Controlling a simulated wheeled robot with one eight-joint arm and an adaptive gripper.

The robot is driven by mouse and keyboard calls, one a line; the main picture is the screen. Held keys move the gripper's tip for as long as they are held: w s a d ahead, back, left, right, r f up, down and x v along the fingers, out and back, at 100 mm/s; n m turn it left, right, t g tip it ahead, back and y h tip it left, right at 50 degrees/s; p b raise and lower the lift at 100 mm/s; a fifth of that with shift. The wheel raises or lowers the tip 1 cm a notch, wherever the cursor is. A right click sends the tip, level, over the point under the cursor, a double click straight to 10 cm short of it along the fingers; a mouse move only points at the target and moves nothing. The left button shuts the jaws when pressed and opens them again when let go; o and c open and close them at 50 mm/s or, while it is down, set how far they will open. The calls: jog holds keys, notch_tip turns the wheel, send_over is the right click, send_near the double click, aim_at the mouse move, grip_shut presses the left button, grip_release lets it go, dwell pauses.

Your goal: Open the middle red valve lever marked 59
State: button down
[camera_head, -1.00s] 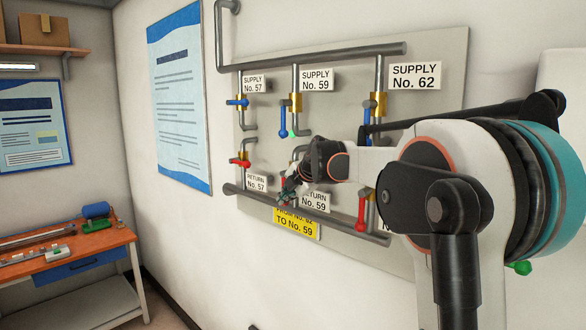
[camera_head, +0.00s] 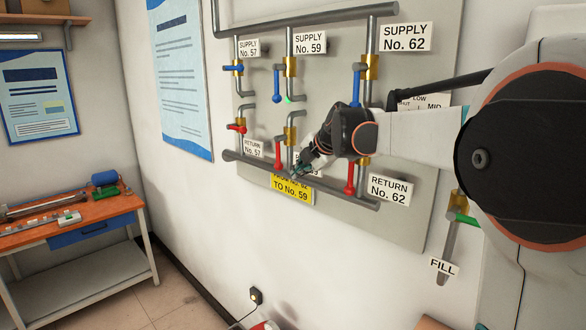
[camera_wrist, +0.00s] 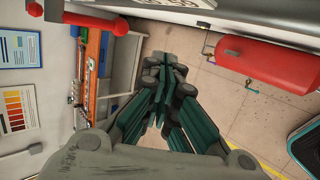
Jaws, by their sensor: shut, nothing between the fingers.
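The middle red valve lever (camera_head: 279,153) is on the lower row of the grey panel, under the supply No. 59 pipe. It hangs down beside its brass valve body (camera_head: 291,135). My gripper (camera_head: 300,172) is shut and empty. In the head view it appears just right of the lever's lower end, overlapping the return No. 59 sign. I cannot tell whether it touches the lever or pipe. In the wrist view my closed fingers (camera_wrist: 160,105) point at open space. A red lever (camera_wrist: 88,18) is at the top left there; which valve it belongs to is unclear.
The red No. 57 lever (camera_head: 237,128) lies sideways; the red No. 62 lever (camera_head: 349,178) hangs down close right of my gripper. Blue levers sit above. A lower pipe (camera_head: 330,191) and yellow sign (camera_head: 292,189) are close below. A workbench (camera_head: 70,220) stands left.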

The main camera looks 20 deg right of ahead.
jog(key=s, duration=0.3)
jog(key=shift+s+d, duration=0.1)
dwell(0.4)
